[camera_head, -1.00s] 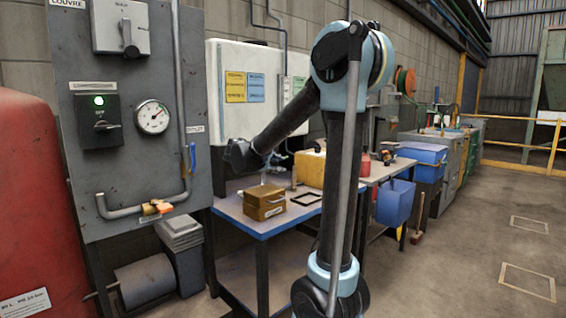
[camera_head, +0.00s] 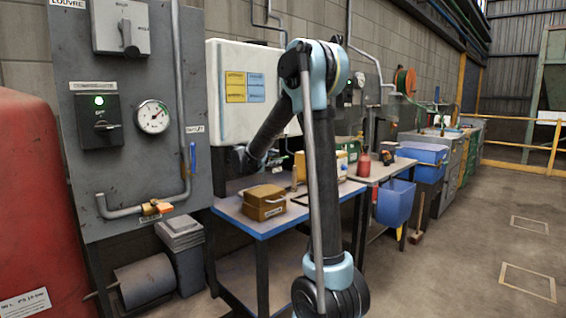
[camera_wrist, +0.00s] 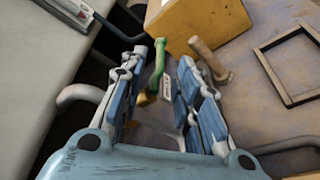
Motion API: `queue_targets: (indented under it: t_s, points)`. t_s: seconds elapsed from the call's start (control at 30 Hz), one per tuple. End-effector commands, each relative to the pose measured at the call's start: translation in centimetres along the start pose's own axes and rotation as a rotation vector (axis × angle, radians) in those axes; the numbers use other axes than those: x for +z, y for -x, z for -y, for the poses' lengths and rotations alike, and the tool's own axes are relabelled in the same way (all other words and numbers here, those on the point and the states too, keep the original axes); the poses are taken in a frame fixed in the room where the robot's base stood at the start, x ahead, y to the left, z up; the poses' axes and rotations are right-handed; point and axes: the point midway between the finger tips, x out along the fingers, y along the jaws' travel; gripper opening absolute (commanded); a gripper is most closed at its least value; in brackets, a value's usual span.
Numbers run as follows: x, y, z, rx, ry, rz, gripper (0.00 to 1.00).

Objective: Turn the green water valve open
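The green valve handle (camera_wrist: 157,68) shows in the wrist view between and just beyond my fingers, with a brass-coloured part near it. In the head view the gripper and the valve cannot be made out clearly behind my arm.
A brown box (camera_head: 264,203) sits on the blue-edged workbench (camera_head: 258,231); a box (camera_wrist: 195,20) is close ahead of my fingers. A wooden handle (camera_wrist: 210,60) and a dark square frame (camera_wrist: 284,72) lie nearby. A grey panel (camera_head: 130,175) with a gauge stands left.

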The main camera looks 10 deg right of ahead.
Motion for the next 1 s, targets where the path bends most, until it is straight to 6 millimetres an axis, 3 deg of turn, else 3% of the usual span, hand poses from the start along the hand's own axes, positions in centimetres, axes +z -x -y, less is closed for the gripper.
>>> queue_targets:
  t_s: [0.3, 0.5, 0.97, 1.0]
  points:
    - [0.1, -5.7, 0.1, -0.002, 0.0, 0.003, 0.3]
    - [0.1, -8.0, 0.0, -0.001, 0.0, 0.002, 0.3]
    - [0.1, -8.9, 0.0, 0.0, 0.0, 0.0, 0.3]
    - [0.1, -8.9, 0.0, 0.0, 0.0, 0.0, 0.21]
